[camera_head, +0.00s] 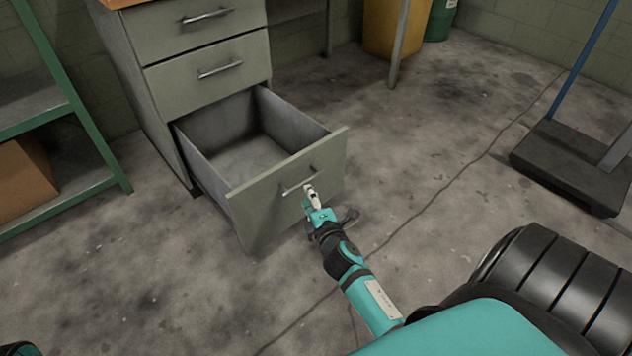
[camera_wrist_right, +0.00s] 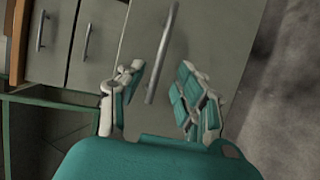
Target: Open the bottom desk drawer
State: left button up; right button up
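The bottom desk drawer (camera_head: 287,187) is pulled far out of the grey desk (camera_head: 158,83), and its empty inside shows in the head view. Its metal handle (camera_head: 299,186) is on the front panel; it also shows in the right wrist view as a handle (camera_wrist_right: 161,50). My right gripper (camera_head: 309,194) is at this handle. In the right wrist view my right gripper (camera_wrist_right: 161,69) has its fingers apart, with the handle lying between them in the picture and a gap on both sides. Whether a finger touches it is unclear. My left gripper is out of view.
Two upper drawers (camera_head: 207,75) are shut. A green shelf (camera_head: 75,105) with a cardboard box (camera_head: 24,180) stands at the left. A black platform with a blue post (camera_head: 567,160) stands at the right. A thin cable (camera_head: 437,195) crosses the otherwise clear floor.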

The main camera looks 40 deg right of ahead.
jog(key=shift+v, duration=2.35)
